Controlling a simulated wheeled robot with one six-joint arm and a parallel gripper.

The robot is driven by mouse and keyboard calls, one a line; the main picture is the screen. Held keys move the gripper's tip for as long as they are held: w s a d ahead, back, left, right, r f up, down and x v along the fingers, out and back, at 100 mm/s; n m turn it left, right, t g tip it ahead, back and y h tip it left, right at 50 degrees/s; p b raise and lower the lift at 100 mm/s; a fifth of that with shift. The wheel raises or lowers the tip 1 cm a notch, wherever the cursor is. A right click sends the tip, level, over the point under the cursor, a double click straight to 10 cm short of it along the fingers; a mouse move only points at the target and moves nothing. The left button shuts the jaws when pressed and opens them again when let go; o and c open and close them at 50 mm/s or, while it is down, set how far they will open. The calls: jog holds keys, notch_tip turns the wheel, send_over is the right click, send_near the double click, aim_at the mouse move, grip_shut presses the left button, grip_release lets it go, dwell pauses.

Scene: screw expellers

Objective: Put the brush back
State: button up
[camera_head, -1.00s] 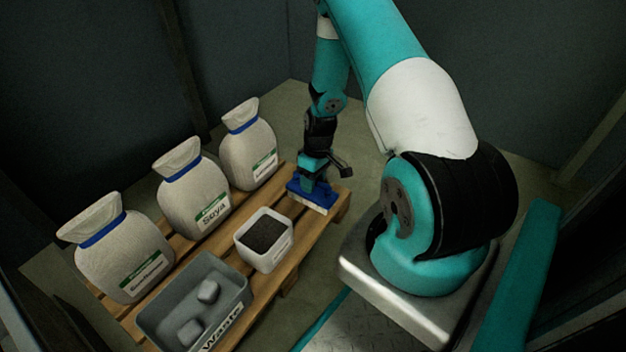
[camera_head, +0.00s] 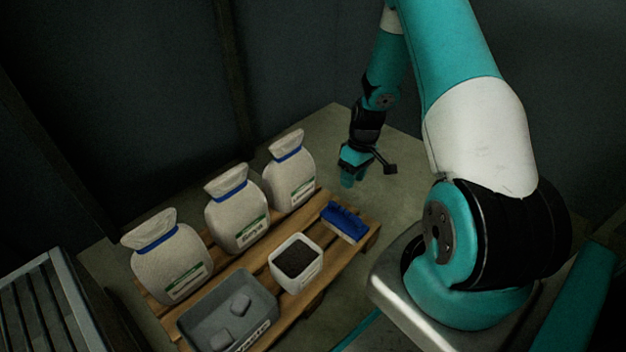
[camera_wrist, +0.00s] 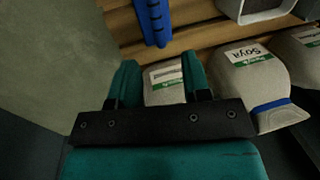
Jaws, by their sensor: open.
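The blue brush (camera_head: 344,220) lies on the right end of the wooden pallet (camera_head: 318,279), beside the small white container. In the wrist view the brush (camera_wrist: 153,20) shows at the top, on the slats, beyond my fingertips. My gripper (camera_head: 350,181) is above and behind the pallet's far right end, apart from the brush. In the wrist view my gripper's two teal fingers (camera_wrist: 155,70) are spread with nothing held between them; a sack shows in the gap.
Three sacks (camera_head: 236,212) stand along the pallet's back. A white container (camera_head: 297,262) of dark material and a grey waste bin (camera_head: 229,306) with grey lumps stand in front. A slatted metal frame (camera_head: 45,310) is at lower left. Floor right of the pallet is clear.

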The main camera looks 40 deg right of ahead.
jog(key=w+a+r+n, duration=0.2)
jog(key=a+r, duration=1.5)
jog(key=r, duration=0.1)
jog(key=s+a+r+n+y, duration=0.1)
jog(key=s+a+r, duration=0.5)
jog(key=s+a, duration=0.2)
jog(key=s+a+r+n+y, duration=0.1)
jog(key=s+a+r+n, duration=0.1)
jog(key=s+a+r, duration=0.5)
jog(key=s+a, duration=0.1)
jog(key=s, duration=0.3)
jog(key=shift+s+a, duration=0.15)
jog(key=shift+a, duration=0.2)
notch_tip(320, 180, up, 48)
jog(key=p, duration=4.7)
jog(key=shift+f+p, duration=0.15)
jog(key=shift+p, duration=0.15)
